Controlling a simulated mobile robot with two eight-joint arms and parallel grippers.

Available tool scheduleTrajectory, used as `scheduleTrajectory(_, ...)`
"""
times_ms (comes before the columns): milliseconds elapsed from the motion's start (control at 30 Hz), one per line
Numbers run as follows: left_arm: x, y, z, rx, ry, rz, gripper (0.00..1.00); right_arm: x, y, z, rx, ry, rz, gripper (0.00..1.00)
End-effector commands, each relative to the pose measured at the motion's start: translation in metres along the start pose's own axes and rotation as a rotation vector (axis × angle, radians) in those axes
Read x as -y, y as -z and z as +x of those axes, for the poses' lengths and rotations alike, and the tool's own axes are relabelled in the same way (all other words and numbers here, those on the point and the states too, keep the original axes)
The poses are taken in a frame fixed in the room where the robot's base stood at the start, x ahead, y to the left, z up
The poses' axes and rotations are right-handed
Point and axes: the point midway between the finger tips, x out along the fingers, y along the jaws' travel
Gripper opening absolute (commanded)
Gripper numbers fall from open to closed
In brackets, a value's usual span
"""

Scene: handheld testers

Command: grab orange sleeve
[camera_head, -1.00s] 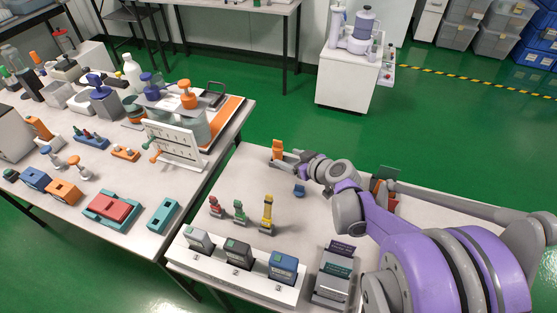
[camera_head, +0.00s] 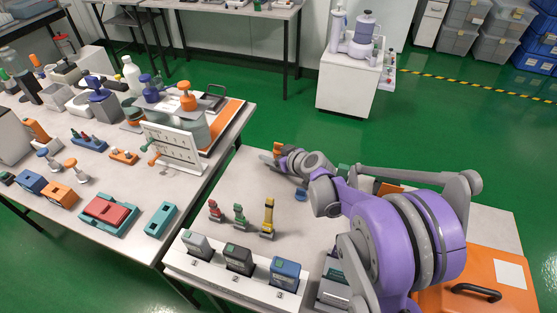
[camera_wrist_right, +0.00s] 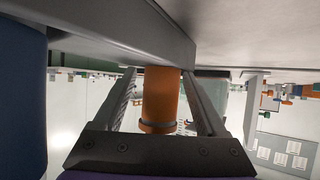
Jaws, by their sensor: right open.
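The orange sleeve (camera_head: 277,148) stands near the back left edge of the right-hand table, partly hidden by my right gripper (camera_head: 280,161). In the right wrist view, the orange sleeve (camera_wrist_right: 160,97) is a cylinder with a darker band near one end. It lies between the two fingers of my right gripper (camera_wrist_right: 160,74). The fingers are open on either side of it, and I see gaps between them and the sleeve. My left gripper is not in view.
A small blue object (camera_head: 300,194) stands close below the right wrist. Red, green and yellow testers (camera_head: 239,215) stand in front, behind a white rack (camera_head: 220,264) of boxy devices. An orange case (camera_head: 480,285) lies at lower right. The table's left middle is clear.

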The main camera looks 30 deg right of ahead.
Motion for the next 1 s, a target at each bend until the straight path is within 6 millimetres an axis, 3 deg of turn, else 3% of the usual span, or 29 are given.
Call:
scheduleTrajectory(67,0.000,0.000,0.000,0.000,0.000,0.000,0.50,0.000,0.000,0.000,0.000,0.000,0.000,0.69)
scheduleTrajectory(433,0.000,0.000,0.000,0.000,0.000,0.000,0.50,0.000,0.000,0.000,0.000,0.000,0.000,0.02)
scheduleTrajectory(767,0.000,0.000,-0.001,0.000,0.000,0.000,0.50,0.000,0.001,-0.001,0.000,0.000,0.000,0.00)
scheduleTrajectory(1000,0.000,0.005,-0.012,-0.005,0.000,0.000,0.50,0.000,0.033,-0.019,-0.001,0.001,0.000,0.00)
